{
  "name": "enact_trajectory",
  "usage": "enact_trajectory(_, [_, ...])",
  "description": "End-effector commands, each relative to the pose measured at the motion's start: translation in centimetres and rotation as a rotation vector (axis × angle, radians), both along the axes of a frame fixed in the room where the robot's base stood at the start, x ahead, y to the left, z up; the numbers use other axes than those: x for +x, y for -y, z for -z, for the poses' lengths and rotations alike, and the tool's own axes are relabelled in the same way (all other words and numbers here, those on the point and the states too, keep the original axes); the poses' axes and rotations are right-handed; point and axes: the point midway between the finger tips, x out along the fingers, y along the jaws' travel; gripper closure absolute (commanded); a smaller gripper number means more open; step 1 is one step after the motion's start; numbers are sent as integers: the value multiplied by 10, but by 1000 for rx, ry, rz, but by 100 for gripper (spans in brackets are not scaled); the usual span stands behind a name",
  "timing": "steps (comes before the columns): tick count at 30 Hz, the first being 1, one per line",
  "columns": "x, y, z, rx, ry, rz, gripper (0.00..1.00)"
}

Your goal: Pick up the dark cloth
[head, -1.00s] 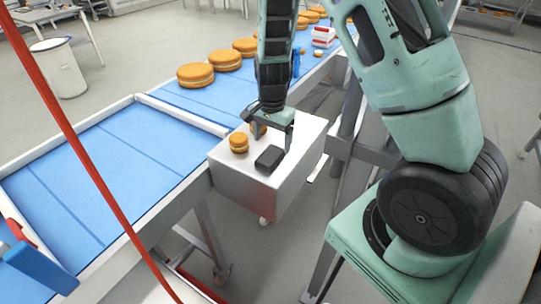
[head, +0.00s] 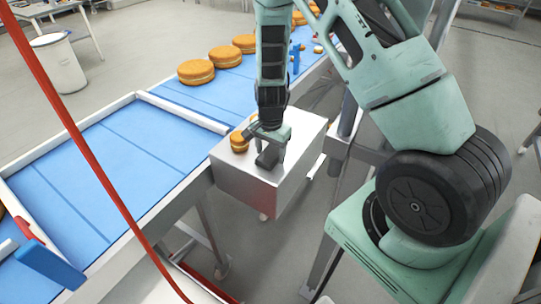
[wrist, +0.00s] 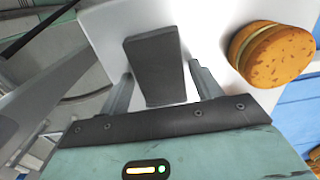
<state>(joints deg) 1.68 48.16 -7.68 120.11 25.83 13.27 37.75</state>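In the wrist view the cloth (wrist: 156,70) lies between the two fingers of my gripper (wrist: 161,72). The fingers are apart, with a gap showing on the right side; on the left the finger is close to the cloth's edge. I cannot tell whether that finger touches it.
A small filled round (head: 239,142) stands on the box left of the cloth; it is close to the right finger in the wrist view (wrist: 275,52). A blue conveyor (head: 105,165) with larger rounds (head: 196,72) runs behind. A red cable (head: 85,150) crosses the left foreground.

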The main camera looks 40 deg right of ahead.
Motion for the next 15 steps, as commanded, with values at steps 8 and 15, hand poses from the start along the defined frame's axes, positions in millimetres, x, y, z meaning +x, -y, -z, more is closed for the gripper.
enact_trajectory(8, [0,0,0,0,0,0,73])
enact_trajectory(15, [1,0,-4,-1,3,-1,73])
